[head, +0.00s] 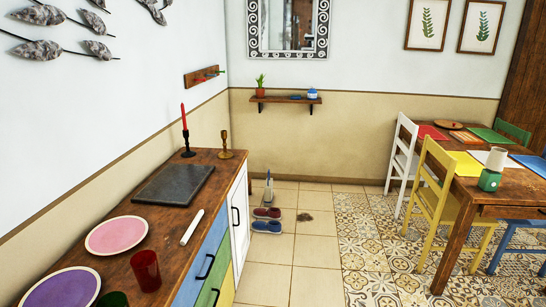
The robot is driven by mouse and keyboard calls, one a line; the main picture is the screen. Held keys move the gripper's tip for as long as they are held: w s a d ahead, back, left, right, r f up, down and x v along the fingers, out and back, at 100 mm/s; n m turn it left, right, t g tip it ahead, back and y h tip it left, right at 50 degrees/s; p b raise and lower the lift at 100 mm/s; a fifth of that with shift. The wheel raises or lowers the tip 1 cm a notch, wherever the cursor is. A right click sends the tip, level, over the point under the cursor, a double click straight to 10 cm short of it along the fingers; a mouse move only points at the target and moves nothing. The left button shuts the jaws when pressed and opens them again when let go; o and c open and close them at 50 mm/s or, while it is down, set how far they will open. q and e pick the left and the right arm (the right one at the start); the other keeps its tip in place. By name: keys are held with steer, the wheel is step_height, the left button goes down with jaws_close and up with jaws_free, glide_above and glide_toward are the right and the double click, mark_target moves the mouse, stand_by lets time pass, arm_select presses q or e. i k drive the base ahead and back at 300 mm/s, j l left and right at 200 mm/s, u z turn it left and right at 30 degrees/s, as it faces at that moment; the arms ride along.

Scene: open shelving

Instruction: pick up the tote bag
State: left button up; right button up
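I cannot make out a tote bag in the head view. A small upright grey-white object (268,189) stands on the floor near the far wall, beyond the end of the cabinet; it is too small to tell what it is. Neither of my grippers shows in this view.
A wooden-topped cabinet (222,175) on the left holds plates, a dark slab (174,184) and candlesticks. Shoes (267,226) lie on the floor by its far end. A hook rack (203,76) hangs above. A table (478,186) with chairs stands right. The tiled floor between is mostly clear.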

mark_target(268, 192)
steer(key=i+z, duration=0.35)
steer(key=i, duration=1.7)
steer(key=i+l+u, duration=0.15)
steer(key=i+u, duration=0.2)
steer(key=i, duration=0.3)
steer(key=i+l+u, duration=0.3)
steer(key=i, duration=0.35)
steer(key=i+l+u, duration=0.35)
steer(key=i+l, duration=0.25)
steer(key=i+l+u, duration=0.65)
steer(key=l+u, duration=0.15)
steer(key=i+l+u, duration=0.1)
steer(key=l+u, duration=0.15)
steer(key=l, duration=0.15)
steer(key=i+l+u, duration=0.25)
steer(key=k+l, duration=0.1)
